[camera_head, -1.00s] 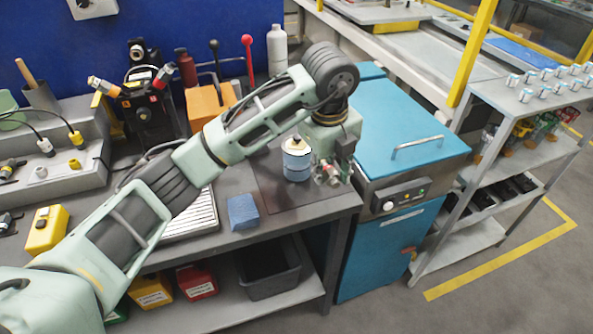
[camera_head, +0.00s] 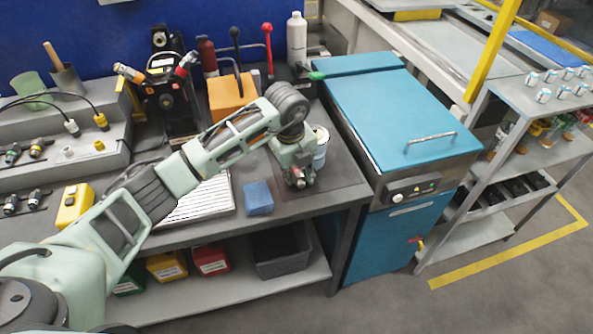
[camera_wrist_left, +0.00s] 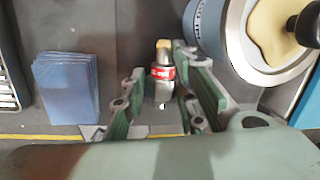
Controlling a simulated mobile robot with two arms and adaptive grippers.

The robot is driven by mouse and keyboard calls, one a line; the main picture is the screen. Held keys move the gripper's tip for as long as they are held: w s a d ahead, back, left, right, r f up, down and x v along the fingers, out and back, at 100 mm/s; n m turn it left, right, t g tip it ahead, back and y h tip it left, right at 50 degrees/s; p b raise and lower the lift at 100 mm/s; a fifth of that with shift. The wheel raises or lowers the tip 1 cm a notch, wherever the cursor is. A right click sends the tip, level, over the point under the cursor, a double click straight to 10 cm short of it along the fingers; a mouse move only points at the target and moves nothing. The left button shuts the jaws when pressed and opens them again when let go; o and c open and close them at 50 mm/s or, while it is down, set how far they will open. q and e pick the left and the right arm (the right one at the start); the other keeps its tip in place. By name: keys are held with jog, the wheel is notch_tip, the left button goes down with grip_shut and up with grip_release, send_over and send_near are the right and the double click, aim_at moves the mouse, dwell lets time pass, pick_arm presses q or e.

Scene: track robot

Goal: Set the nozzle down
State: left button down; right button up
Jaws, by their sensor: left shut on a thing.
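The nozzle (camera_wrist_left: 161,73), with a brass-coloured tip, a red band and a metal end, is between the green fingers of my left gripper (camera_wrist_left: 160,100) in the left wrist view. The gripper is shut on it. In the head view my left gripper (camera_head: 298,179) is low over the dark mat (camera_head: 338,178) at the right end of the workbench, in front and left of the round can. The gripper mostly hides the nozzle there. I cannot tell whether the nozzle touches the mat. My right gripper is not in view.
The blue-and-white can (camera_head: 321,150) stands close beside the gripper; it is large in the wrist view (camera_wrist_left: 208,22). A blue cloth stack (camera_head: 258,198) lies to the left, beside a slotted tray (camera_head: 205,200). A teal machine (camera_head: 390,115) stands right of the bench. The mat's front is clear.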

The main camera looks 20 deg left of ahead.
pick_arm(q)
jog(key=shift+f, duration=0.45)
jog(key=shift+f, duration=0.1)
jog(key=c, duration=1.7)
grip_release()
jog(key=shift+o, duration=0.2)
notch_tip(320, 180, up, 12)
jog(key=s+b, duration=0.2)
jog(key=shift+a, duration=0.15)
